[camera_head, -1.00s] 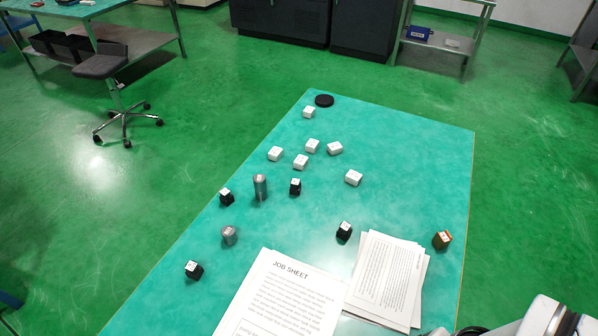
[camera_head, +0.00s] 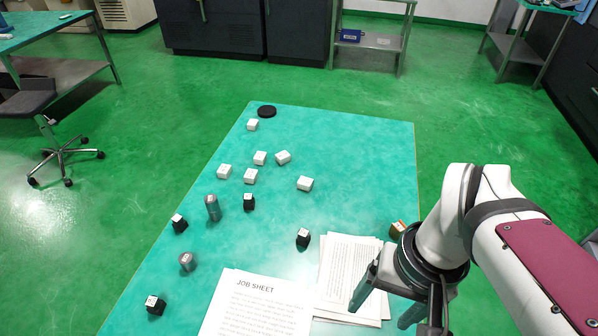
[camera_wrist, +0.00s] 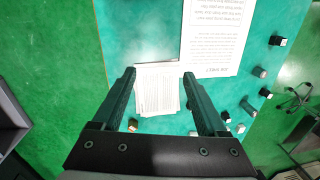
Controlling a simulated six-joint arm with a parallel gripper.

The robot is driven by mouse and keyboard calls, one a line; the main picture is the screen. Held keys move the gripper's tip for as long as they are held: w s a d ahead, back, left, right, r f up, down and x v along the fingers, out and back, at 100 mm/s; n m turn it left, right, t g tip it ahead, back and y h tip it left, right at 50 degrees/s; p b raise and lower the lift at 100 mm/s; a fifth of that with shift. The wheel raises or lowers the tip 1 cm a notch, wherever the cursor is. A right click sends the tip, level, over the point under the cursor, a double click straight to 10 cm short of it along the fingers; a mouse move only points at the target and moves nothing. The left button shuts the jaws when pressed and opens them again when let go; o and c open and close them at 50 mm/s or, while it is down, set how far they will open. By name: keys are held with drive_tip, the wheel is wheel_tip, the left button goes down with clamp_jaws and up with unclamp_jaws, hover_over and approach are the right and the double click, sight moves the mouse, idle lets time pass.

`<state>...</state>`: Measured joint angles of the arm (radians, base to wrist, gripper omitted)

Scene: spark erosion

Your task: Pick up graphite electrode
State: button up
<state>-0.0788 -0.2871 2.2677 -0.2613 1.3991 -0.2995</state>
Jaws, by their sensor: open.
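Several small black blocks with white tops, which look like the graphite electrodes, stand apart on the teal table (camera_head: 350,150). One black block (camera_head: 303,237) is beside the papers, one (camera_head: 249,202) is near the middle, one (camera_head: 179,223) is at the left edge, and one (camera_head: 155,304) is at the front left. Dark blocks also show at the right of the wrist view (camera_wrist: 277,40). My gripper (camera_head: 386,304) is open and empty above the right side of the papers, to the right of all the black blocks. Its two fingers stand wide apart in the wrist view (camera_wrist: 159,75).
Several white blocks (camera_head: 304,184) and a black disc (camera_head: 267,111) are farther back. A job sheet (camera_head: 255,305) and stacked papers (camera_head: 345,265) lie in front. A copper-coloured block (camera_head: 397,229) is partly behind my arm.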

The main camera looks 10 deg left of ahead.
drive_tip(key=w+a+n, duration=0.3)
drive_tip(key=w+n, duration=0.2)
drive_tip(key=w, duration=0.4)
drive_tip(key=n+h, duration=0.1)
drive_tip(key=n, duration=1.2)
hover_over(303, 233)
wheel_tip(303, 233, down, 9)
wheel_tip(303, 233, down, 15)
clamp_jaws()
